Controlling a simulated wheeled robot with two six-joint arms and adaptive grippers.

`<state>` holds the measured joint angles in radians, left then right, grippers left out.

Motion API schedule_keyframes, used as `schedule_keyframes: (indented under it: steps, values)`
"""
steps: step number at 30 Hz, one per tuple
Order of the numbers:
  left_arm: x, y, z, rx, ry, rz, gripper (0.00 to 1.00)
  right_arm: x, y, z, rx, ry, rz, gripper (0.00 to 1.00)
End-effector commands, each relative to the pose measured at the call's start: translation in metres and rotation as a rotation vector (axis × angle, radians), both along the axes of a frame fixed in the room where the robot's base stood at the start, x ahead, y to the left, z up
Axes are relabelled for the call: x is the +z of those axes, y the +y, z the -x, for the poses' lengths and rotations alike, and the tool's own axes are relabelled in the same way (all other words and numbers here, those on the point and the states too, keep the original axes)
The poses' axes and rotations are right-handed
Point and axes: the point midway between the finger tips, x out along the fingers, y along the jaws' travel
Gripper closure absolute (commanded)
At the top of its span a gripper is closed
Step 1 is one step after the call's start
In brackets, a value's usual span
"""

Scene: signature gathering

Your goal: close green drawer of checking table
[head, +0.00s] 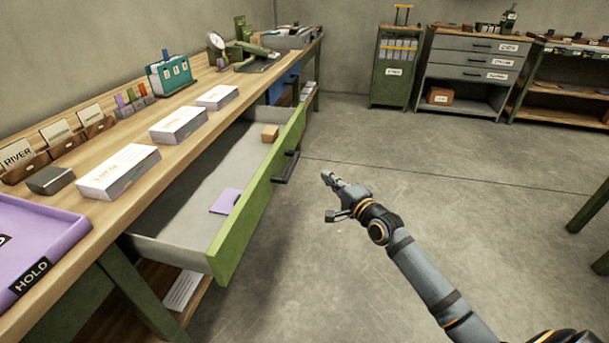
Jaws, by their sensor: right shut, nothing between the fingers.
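The green drawer (262,195) of the long wooden checking table (190,95) is pulled well open. It holds a purple card (225,201) and a small tan block (270,133). Its dark handle (287,168) is on the green front, facing right. My right gripper (327,180) is shut and empty, a little to the right of the handle and apart from it in the picture. My left gripper is not in view.
White paper stacks (118,171) and a purple HOLD tray (40,240) lie on the tabletop. A green cabinet (396,70) and a grey drawer unit (470,62) stand at the back wall. The floor right of the drawer is clear.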

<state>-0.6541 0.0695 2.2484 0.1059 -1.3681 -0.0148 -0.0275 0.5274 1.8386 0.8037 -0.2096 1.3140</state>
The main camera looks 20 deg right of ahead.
Motion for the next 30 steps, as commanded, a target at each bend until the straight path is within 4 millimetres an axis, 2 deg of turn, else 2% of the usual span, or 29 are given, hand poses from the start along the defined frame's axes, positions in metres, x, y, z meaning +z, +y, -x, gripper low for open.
schedule_keyframes:
  steps: [1, 8, 9, 12, 18, 30]
  values:
    - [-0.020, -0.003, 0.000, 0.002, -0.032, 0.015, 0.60, -0.007, 0.003, -0.012, 0.001, -0.006, -0.005, 1.00]
    - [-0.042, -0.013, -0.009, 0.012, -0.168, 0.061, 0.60, -0.004, 0.012, -0.059, 0.002, -0.004, -0.003, 1.00]
    - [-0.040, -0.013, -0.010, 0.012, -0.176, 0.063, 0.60, -0.002, 0.020, -0.062, 0.002, -0.003, -0.005, 1.00]
    - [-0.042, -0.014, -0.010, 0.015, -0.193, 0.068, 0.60, -0.001, 0.032, -0.070, 0.002, -0.001, -0.002, 1.00]
    - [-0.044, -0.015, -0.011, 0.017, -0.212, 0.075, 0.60, -0.001, 0.044, -0.078, 0.001, 0.000, 0.000, 1.00]
    - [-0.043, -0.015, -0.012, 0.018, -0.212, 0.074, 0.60, 0.000, 0.045, -0.078, 0.001, 0.001, 0.001, 1.00]
